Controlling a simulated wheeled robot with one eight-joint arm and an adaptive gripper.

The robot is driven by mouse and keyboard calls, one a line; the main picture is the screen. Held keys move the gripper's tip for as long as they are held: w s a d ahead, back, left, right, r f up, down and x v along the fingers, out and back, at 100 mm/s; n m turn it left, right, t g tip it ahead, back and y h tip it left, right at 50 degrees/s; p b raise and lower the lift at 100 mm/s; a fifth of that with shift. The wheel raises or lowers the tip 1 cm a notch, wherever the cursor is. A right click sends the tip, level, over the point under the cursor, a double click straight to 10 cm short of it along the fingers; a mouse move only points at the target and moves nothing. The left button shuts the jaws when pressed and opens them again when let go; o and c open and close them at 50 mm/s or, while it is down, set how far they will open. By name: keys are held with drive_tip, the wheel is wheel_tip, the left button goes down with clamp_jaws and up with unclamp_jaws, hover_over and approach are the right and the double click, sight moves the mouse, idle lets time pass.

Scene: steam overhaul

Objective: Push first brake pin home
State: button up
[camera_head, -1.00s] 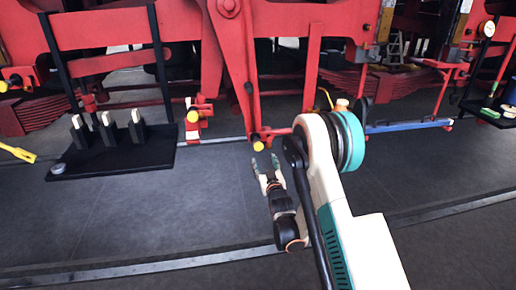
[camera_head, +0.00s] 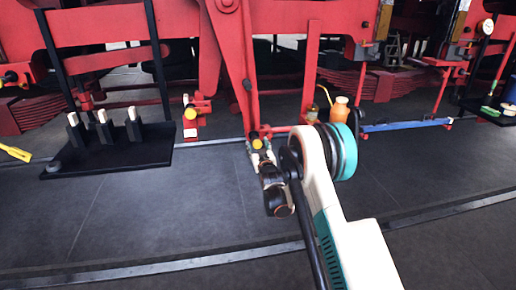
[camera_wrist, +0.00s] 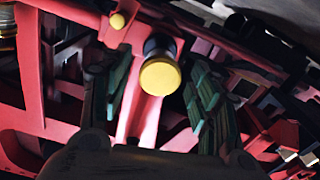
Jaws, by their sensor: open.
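A brake pin with a round yellow head (camera_head: 257,144) sits at the lower end of the red hanging lever (camera_head: 235,70). In the wrist view the yellow head (camera_wrist: 160,77) faces me, with a dark collar behind it. My gripper (camera_head: 261,151) is open at this pin. In the wrist view the green-padded fingers of my gripper (camera_wrist: 157,100) stand either side of the head, with gaps; I see no contact. How deep the pin sits is hidden. A second yellow head (camera_head: 191,114) shows on a red bracket further left, and a yellow knob shows in the wrist view (camera_wrist: 117,20).
A black stand (camera_head: 120,155) with several white-topped pieces is on the floor at left. An orange container (camera_head: 340,108) stands just behind my arm. A blue bar (camera_head: 405,125) lies at right. Red frame beams surround the pin; the grey floor in front is clear.

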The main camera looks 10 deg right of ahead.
drive_tip(key=shift+c, duration=0.5)
clamp_jaws()
drive_tip(key=shift+w, duration=1.55)
drive_tip(key=shift+c, duration=1.4)
unclamp_jaws()
drive_tip(key=shift+r, duration=0.15)
drive_tip(key=o, duration=0.4)
drive_tip(key=shift+w, duration=0.1)
drive_tip(key=s, duration=1.2)
